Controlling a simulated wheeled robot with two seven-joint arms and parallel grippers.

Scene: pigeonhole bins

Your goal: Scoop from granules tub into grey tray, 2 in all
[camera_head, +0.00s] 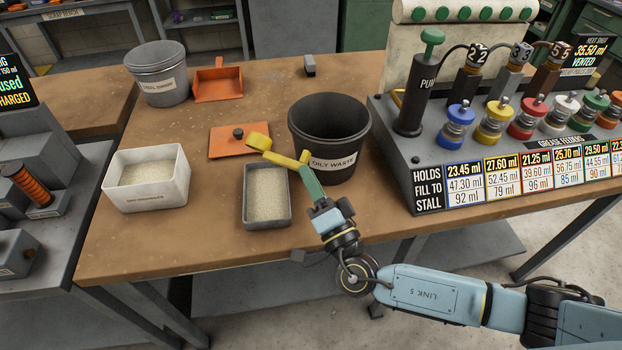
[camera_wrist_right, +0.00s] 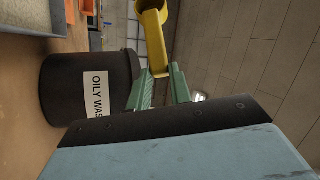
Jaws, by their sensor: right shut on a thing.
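The white granules tub (camera_head: 160,194) stands at the left of the table with pale granules inside. The grey tray (camera_head: 268,227) is right of it and also holds a layer of pale granules. My right gripper (camera_head: 304,163) is shut on the handle of a yellow scoop (camera_head: 258,141). It holds the scoop above the table, by the tray's far end and left of the oily waste bin. The wrist view shows the scoop (camera_wrist_right: 152,32) between the green fingers (camera_wrist_right: 159,80). I cannot see whether the scoop has granules in it. My left gripper is out of view.
The black oily waste bin (camera_head: 325,150) is close beside the right gripper. An orange lid (camera_head: 228,143) with a knob, an orange dustpan (camera_head: 218,84) and a grey lidded bucket (camera_head: 158,85) lie behind. A grease station (camera_head: 430,160) fills the right side.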

